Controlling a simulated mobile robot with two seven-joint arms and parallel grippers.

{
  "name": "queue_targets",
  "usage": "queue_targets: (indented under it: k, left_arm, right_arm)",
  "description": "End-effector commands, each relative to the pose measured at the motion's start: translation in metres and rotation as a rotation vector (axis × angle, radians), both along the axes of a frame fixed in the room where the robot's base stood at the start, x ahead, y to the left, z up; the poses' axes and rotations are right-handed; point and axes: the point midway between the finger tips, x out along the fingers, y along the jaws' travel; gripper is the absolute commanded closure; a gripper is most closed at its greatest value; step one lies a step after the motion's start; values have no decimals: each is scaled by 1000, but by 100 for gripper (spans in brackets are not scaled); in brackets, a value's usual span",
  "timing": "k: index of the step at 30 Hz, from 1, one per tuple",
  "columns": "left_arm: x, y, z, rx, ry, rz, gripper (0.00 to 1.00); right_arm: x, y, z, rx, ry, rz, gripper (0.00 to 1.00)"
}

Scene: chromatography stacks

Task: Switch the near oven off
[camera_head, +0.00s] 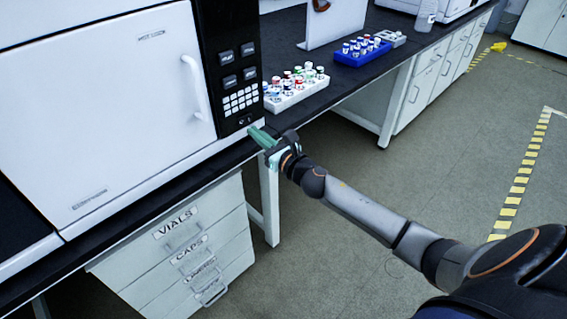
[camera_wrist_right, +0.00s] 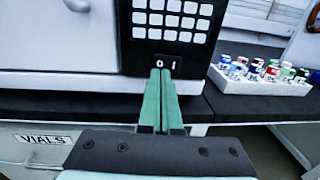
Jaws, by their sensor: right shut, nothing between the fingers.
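The near oven (camera_head: 100,100) is a large white box with a door handle and a black control panel (camera_head: 232,60) on its right side. At the panel's bottom is a rocker switch marked 0 and I, seen in the right wrist view (camera_wrist_right: 165,64). My right gripper (camera_head: 256,133) is shut and empty, with green fingers. Its fingertips (camera_wrist_right: 160,72) are at the lower edge of the switch; I cannot tell whether they touch it. The switch's lower part is hidden behind the fingertips. My left gripper is not in view.
A white rack of vials (camera_head: 297,92) stands right of the oven on the dark bench. A blue vial rack (camera_head: 362,54) and a bottle (camera_head: 427,16) are further back. Drawers (camera_head: 185,255) labelled VIALS and CAPS are below the bench.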

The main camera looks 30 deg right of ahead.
Motion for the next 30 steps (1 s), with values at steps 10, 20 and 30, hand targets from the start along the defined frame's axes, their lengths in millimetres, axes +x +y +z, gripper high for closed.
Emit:
queue_targets:
  k: [10,20,30]
  left_arm:
    - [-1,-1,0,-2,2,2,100]
    - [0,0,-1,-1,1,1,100]
    - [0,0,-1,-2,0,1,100]
  right_arm:
    - [-64,-5,-3,-1,5,2,100]
    - [-97,-9,-1,2,2,1,100]
    - [-100,-9,-1,0,1,1,100]
